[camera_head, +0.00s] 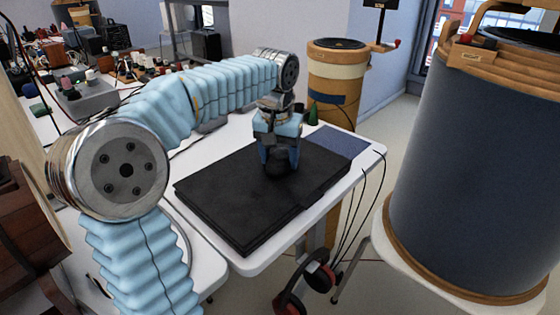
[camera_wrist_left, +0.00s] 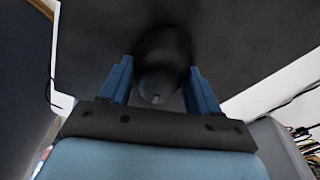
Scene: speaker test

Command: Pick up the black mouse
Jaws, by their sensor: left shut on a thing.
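The black mouse (camera_head: 278,163) is between the fingers of my left gripper (camera_head: 279,166), over a black laptop-like slab (camera_head: 225,192) on the white table. In the left wrist view the mouse (camera_wrist_left: 161,62) is a dark rounded shape between the two blue fingertips (camera_wrist_left: 158,78). My left gripper points down and is shut on the mouse. I cannot tell whether the mouse touches the slab. The dark surface hides the mouse's outline. My right gripper is in neither view.
A blue-grey mat (camera_head: 338,142) lies at the table's far right. A large dark cylinder (camera_head: 470,160) with wooden rims stands on the right. Black and red headphones (camera_head: 305,288) hang near the table's front edge. Cluttered benches fill the back left.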

